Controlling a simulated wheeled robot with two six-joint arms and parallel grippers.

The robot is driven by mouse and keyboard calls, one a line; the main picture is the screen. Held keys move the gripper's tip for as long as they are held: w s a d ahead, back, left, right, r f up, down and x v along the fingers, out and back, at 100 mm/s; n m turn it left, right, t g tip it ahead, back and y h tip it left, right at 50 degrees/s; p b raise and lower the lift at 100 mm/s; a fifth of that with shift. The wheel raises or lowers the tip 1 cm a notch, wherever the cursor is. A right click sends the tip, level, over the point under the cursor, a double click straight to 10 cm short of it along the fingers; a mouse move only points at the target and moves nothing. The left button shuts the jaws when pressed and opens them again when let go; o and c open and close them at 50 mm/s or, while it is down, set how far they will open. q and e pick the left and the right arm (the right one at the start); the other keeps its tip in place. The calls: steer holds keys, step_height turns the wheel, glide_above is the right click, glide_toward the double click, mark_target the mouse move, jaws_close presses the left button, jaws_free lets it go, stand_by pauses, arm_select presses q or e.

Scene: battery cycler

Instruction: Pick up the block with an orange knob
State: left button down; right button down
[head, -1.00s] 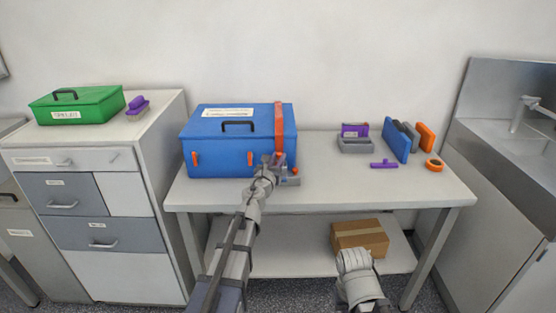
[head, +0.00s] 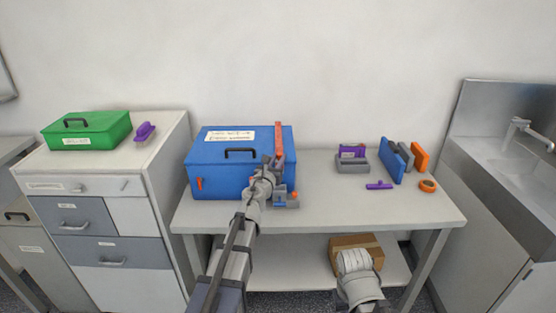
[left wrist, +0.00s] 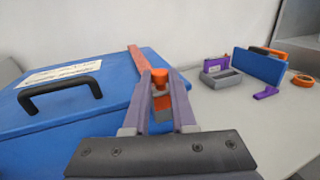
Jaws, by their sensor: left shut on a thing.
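My left gripper (head: 277,161) is in front of the right part of the blue box, above the table. In the left wrist view its two purple-grey fingers (left wrist: 161,82) are shut on the block with an orange knob (left wrist: 159,78). The round orange knob shows between the fingertips, with grey and orange parts below it. The fingers hide most of the block. A grey fixture with an orange part (head: 286,202) sits on the table below the gripper.
The blue box (head: 218,178) has a black handle and an orange strap (head: 278,132) close behind the gripper. Right on the table (head: 335,215) are a grey bin (head: 352,166), a blue panel (head: 391,162), a purple piece (head: 379,185) and an orange ring (head: 428,185). The table's middle is clear.

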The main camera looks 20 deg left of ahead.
step_height(320, 180, up, 8)
steer(key=p, duration=0.6)
steer(key=shift+f, duration=0.25)
